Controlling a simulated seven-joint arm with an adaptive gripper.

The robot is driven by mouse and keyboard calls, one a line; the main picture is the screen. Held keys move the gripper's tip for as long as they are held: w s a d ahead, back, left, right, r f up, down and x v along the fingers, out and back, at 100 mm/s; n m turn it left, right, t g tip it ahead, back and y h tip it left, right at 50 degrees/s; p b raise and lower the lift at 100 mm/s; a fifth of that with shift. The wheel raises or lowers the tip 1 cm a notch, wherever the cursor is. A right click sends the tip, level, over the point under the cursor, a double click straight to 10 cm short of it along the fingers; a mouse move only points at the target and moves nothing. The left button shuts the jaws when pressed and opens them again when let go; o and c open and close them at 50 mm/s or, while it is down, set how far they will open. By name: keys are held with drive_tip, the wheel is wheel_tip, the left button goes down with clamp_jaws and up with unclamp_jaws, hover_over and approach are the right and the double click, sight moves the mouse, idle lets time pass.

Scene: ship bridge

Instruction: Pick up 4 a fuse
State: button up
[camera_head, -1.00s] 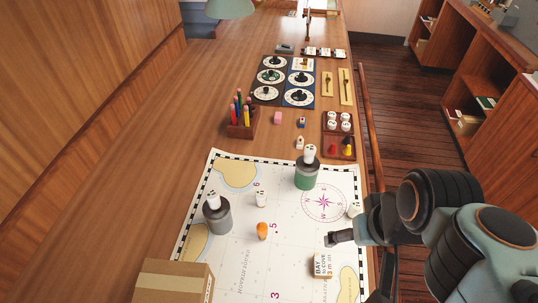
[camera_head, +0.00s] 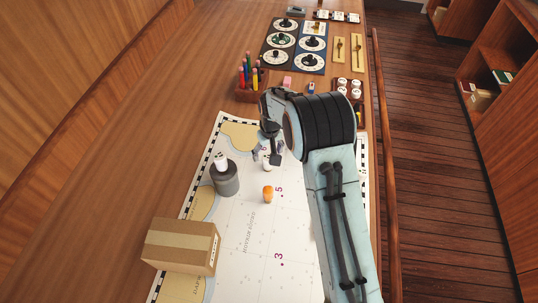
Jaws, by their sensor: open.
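A small white cylinder, which looks like a fuse (camera_head: 267,166), stands on the chart (camera_head: 236,225). My gripper (camera_head: 266,156) is open, pointing down right at this fuse, its fingers partly covering it. I cannot tell whether they touch it. Another white fuse-like cylinder (camera_head: 221,160) sits on top of a dark grey cylinder (camera_head: 224,181) to the left. The markings are too small to read, so I cannot tell which one is 4 A. The green cylinder and the white pieces farther right are hidden behind my arm.
An orange piece (camera_head: 267,194) stands on the chart in front of my gripper. A cardboard box (camera_head: 181,247) sits at the front left. A pencil holder (camera_head: 248,91), dial panels (camera_head: 294,47) and a tray (camera_head: 349,92) of white pieces lie behind. The left of the table is clear.

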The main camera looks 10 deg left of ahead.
sight(267, 162)
drive_tip(key=f, duration=0.5)
drive_tip(key=shift+w+a+f, duration=0.15)
drive_tip(key=shift+w+f, duration=0.1)
drive_tip(key=shift+f, duration=0.05)
clamp_jaws()
